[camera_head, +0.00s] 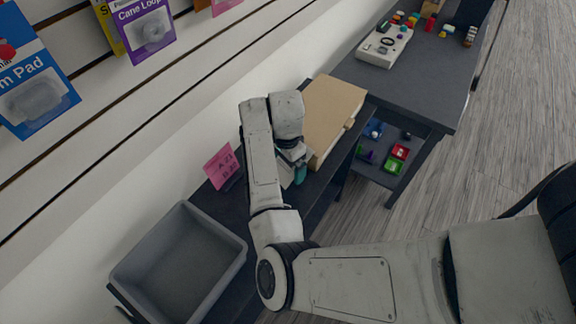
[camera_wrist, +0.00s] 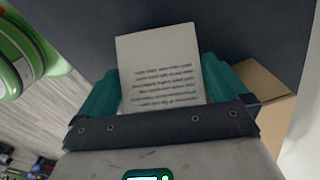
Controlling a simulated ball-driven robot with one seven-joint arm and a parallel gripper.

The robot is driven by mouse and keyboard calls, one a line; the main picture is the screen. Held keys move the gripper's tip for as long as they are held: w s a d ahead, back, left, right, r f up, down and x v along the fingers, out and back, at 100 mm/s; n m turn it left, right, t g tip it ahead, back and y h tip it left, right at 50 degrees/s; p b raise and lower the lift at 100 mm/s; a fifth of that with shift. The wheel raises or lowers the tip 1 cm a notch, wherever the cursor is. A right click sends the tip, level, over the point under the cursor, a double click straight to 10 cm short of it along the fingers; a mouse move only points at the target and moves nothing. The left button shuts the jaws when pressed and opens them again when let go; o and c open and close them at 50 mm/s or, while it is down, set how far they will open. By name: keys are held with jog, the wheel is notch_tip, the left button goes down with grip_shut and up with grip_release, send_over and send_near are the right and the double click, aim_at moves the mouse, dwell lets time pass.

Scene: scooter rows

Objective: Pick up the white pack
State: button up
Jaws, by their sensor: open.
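The white pack (camera_wrist: 158,62), a flat white piece with rows of small dark print, lies on a dark surface in the wrist view. My gripper (camera_wrist: 161,68) is open, with one teal finger on each side of the pack. A narrow gap seems to show by the fingers; whether either one touches the pack I cannot tell. The pack's near end is hidden behind the gripper's body. In the head view my gripper (camera_head: 300,174) is low over the dark shelf, beside the cardboard box, and my arm hides the pack.
The cardboard box (camera_head: 332,108) stands close to my gripper. A grey bin (camera_head: 195,262) and a pink price card (camera_head: 221,166) are on the shelf. A green round object (camera_wrist: 24,50) is at the wrist view's upper left. A dark table (camera_head: 424,80) with small items stands beyond.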

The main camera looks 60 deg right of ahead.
jog(key=shift+c, duration=0.3)
jog(key=c, duration=0.6)
jog(key=shift+c, duration=0.2)
jog(key=shift+r, duration=0.15)
jog(key=shift+r, duration=0.55)
jog(key=s+r, duration=0.1)
jog(key=r, duration=0.1)
jog(key=s+d+r, duration=0.1)
jog(key=r, duration=0.2)
jog(key=s+d+r, duration=0.1)
jog(key=s+r, duration=0.1)
jog(key=shift+d+r, duration=0.2)
jog(key=s+d+r+p, duration=0.2)
jog(key=s+d+r, duration=0.2)
jog(key=s, duration=0.4)
jog(key=shift+d+r, duration=0.15)
jog(key=shift+d, duration=0.15)
